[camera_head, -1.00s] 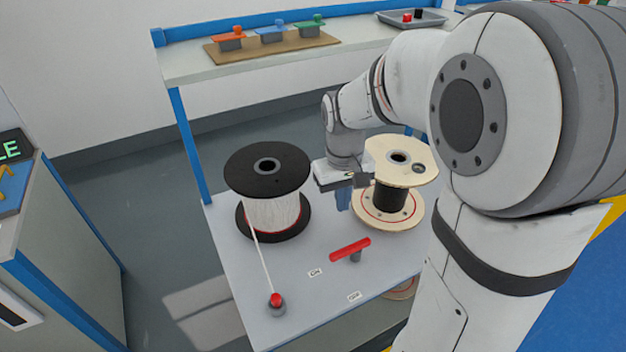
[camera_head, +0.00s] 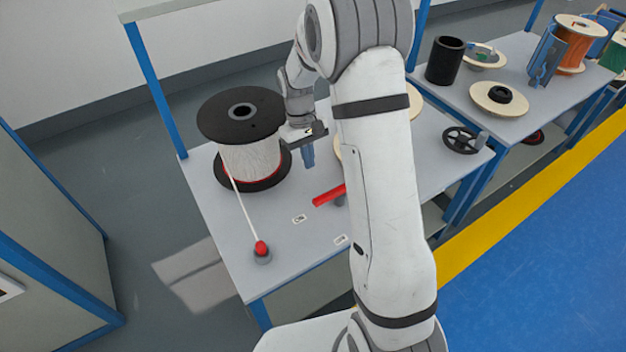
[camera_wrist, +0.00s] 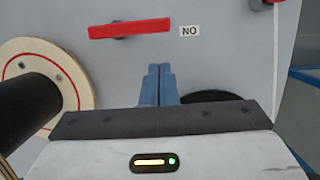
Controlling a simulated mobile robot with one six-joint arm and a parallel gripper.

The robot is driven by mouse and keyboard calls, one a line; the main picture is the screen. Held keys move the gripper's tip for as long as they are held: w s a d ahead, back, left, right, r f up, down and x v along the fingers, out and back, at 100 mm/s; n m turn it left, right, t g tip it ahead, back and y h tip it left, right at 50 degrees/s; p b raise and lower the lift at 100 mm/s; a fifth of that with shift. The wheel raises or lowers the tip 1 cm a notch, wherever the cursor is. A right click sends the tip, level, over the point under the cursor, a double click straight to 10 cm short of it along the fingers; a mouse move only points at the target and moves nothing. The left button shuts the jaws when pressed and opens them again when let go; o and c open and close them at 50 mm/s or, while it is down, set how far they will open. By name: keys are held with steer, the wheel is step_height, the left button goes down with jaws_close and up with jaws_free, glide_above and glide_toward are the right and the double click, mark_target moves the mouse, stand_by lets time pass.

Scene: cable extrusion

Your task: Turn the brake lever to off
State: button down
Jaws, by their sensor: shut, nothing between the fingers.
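The brake lever is a red bar (camera_head: 328,195) on a grey post on the table top. Its left end points towards the ON label (camera_head: 299,218), and the OFF label (camera_head: 341,239) is nearer the front edge. My arm hides its right end in the head view. In the wrist view the whole red bar (camera_wrist: 130,28) shows, with the ON label (camera_wrist: 190,30) upside down just past its end. My gripper (camera_head: 309,163) is behind the lever, its blue fingers together, pointing down and empty. In the wrist view the fingertips (camera_wrist: 160,70) are apart from the bar.
A black-flanged spool of white cable (camera_head: 250,160) stands left of my gripper. Its cable runs to a red-topped post (camera_head: 262,250) at the front. A cream spool (camera_wrist: 40,75) stands close on the other side. A second table with a black cylinder (camera_head: 445,60) is at the right.

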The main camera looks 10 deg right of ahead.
steer(key=b+x, duration=0.1)
steer(key=x, duration=0.8)
steer(key=shift+s+d+f, duration=0.1)
steer(key=shift+s+f, duration=0.05)
steer(key=shift+f, duration=0.25)
